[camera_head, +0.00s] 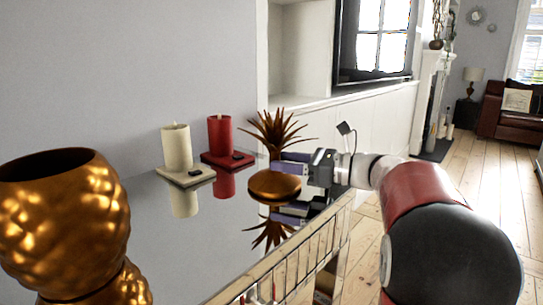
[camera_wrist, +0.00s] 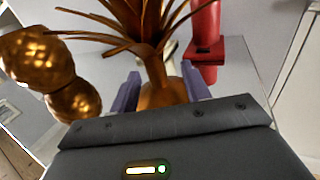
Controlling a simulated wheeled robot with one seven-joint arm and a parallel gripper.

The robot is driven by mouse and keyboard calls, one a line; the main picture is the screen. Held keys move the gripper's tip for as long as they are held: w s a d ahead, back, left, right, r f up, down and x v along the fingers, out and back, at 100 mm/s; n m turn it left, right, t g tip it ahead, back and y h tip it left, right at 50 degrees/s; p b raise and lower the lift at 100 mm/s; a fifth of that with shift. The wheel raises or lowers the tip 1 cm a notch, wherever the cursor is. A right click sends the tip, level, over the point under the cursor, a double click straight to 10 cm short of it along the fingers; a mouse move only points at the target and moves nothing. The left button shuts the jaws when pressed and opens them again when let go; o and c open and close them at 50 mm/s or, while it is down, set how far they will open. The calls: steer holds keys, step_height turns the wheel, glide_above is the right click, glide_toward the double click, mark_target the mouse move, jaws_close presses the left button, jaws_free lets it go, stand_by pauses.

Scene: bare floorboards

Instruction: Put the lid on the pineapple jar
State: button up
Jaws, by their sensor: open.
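The lid (camera_head: 275,186) is a round bronze-gold cap with a crown of spiky leaves. It stands upright on the mirrored tabletop, which reflects it. The pineapple jar (camera_head: 65,215) is gold and bumpy with an open, dark mouth, at the left. In the wrist view the jar (camera_wrist: 72,98) shows at the left and the lid (camera_wrist: 160,92) in the middle. My gripper (camera_head: 284,164) reaches in from the right at the lid, its fingers apart. In the wrist view my gripper (camera_wrist: 160,88) has one finger on each side of the lid's narrow part. Contact is not clear.
A cream candle (camera_head: 176,147) and a red candle (camera_head: 220,135) on square holders stand behind, between jar and lid. The mirrored tabletop (camera_head: 215,255) is clear between the jar and the lid. A wall (camera_head: 100,70) closes the back.

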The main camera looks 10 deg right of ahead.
steer(key=x, duration=0.4)
steer(key=shift+a+r, duration=0.25)
steer(key=shift+a, duration=0.1)
jaws_close()
